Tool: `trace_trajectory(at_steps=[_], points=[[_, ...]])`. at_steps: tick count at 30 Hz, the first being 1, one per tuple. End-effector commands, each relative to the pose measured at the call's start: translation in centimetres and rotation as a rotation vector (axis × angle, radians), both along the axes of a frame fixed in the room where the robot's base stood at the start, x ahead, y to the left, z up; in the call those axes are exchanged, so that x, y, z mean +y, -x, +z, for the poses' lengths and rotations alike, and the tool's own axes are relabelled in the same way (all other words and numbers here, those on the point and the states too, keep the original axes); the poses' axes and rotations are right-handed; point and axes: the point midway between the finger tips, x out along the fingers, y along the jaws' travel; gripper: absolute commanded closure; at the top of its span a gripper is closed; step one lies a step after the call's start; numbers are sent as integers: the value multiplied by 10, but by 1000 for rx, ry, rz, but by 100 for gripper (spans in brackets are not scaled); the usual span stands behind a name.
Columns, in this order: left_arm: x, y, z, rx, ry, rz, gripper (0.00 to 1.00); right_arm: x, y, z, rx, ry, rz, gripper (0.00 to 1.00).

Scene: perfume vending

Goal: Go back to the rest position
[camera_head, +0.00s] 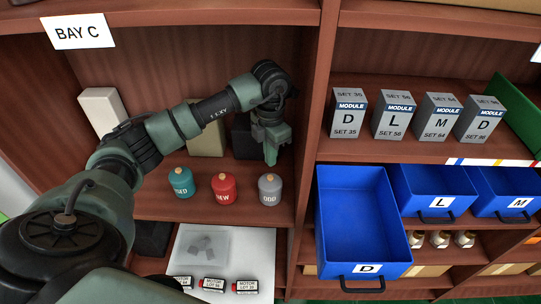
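My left arm comes in from the left and reaches across the shelf of bay C (225,210). My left gripper (271,158) points down above the shelf, behind the grey bottle (270,190). Its fingers overlap from this angle, so I cannot see whether they are open. Nothing shows in it. A teal bottle (181,183) and a red bottle (224,188) stand upright in a row with the grey one, apart from the gripper. My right gripper is not in view.
An upright divider (314,110) stands right of the gripper. The blue D drawer (322,215) is pulled out and looks empty; blue L (432,185) and M (505,188) drawers sit beside it. Grey module boxes (395,115) stand above. A beige box (207,143) is behind my forearm.

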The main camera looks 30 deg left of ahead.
Motion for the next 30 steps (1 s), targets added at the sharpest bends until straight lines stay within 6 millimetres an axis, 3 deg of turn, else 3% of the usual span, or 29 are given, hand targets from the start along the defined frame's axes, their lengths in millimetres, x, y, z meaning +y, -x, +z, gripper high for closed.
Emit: trace_trajectory(at_steps=[30], points=[[0,0,-8,0,0,0,100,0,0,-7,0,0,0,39]])
